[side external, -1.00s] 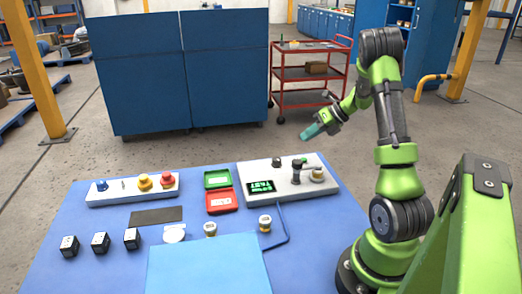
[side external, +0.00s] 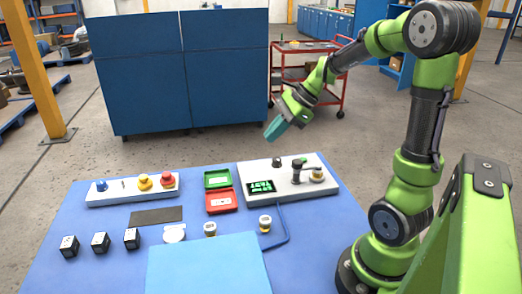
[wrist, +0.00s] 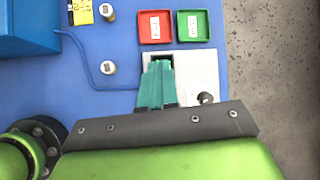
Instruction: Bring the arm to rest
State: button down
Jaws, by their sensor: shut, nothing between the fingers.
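My gripper (side external: 274,131) has teal fingers that are shut with nothing between them. It hangs in the air above the far side of the blue table (side external: 110,262), apart from everything. In the wrist view the shut fingers (wrist: 158,72) point down and overlap part of the white panel (wrist: 205,68). In the side view this panel (side external: 225,187) carries a green display (side external: 262,187), a black knob (side external: 277,162) and a dark lever handle (side external: 299,168). In the wrist view the fingers and wrist hide part of the panel.
A red tray (side external: 223,201) and a green tray (side external: 217,179) lie left of the panel. A white button board (side external: 117,192), several black cubes (side external: 101,242), two small brass-ringed cylinders (side external: 265,223) and a blue box (side external: 205,270) are on the table. A red cart (side external: 330,101) stands behind.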

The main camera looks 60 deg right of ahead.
jog(key=s+a+r+n+h, duration=0.1)
jog(key=s+a+r+n, duration=0.1)
jog(key=s+a+n, duration=0.3)
jog(key=s+a+r+n+t+h, duration=0.1)
jog(key=s+a+n, duration=0.4)
jog(key=a+n, duration=0.6)
jog(key=r+n, duration=0.1)
jog(key=n, duration=0.4)
jog(key=shift+r, duration=0.2)
